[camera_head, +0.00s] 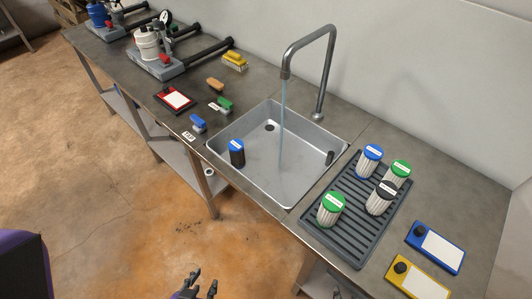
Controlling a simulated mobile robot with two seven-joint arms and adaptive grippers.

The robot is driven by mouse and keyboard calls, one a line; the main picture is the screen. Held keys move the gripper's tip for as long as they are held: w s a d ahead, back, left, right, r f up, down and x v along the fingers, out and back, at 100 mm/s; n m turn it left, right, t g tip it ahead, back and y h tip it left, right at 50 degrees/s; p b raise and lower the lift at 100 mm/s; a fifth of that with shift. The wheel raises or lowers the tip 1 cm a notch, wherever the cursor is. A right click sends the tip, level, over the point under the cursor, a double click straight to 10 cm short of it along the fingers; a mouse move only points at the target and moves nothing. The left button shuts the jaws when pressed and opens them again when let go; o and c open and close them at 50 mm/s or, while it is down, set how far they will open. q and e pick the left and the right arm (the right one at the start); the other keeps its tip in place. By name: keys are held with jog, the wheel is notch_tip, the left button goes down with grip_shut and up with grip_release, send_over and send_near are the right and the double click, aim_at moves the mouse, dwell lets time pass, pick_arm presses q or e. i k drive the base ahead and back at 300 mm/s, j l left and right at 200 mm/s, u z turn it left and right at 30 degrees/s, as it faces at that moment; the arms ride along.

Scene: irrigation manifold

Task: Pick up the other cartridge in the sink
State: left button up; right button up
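A dark cartridge with a blue cap (237,153) stands upright inside the steel sink (301,188), by its left wall. My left gripper (203,281) shows at the bottom edge, over the floor in front of the bench, well away from the sink. Its fingers are apart with nothing between them. My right gripper is not in view.
Water (282,110) runs from the tall tap (329,65) into the sink. A ribbed black rack (342,240) at right holds several white cartridges with coloured caps. Brushes, trays and pump units stand along the bench at left. The floor in front is clear.

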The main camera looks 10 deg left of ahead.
aim_at(235, 146)
jog(key=j+z, duration=0.2)
jog(key=z, duration=0.25)
jog(key=j+z, duration=0.2)
jog(key=z, duration=0.25)
jog(key=j+z, duration=0.2)
jog(key=z, duration=0.2)
jog(key=k+j+z, duration=0.1)
jog(key=j+z, duration=0.15)
jog(key=k+j+z, duration=0.1)
jog(key=j+z, duration=0.15)
jog(key=j, duration=0.15)
jog(key=k+j+z, duration=0.1)
jog(key=j+z, duration=0.15)
jog(key=k+j+z, duration=0.15)
jog(key=k+j, duration=0.15)
jog(key=j, duration=0.15)
jog(key=k+j+z, duration=0.15)
jog(key=k+j, duration=0.2)
jog(key=j, duration=0.1)
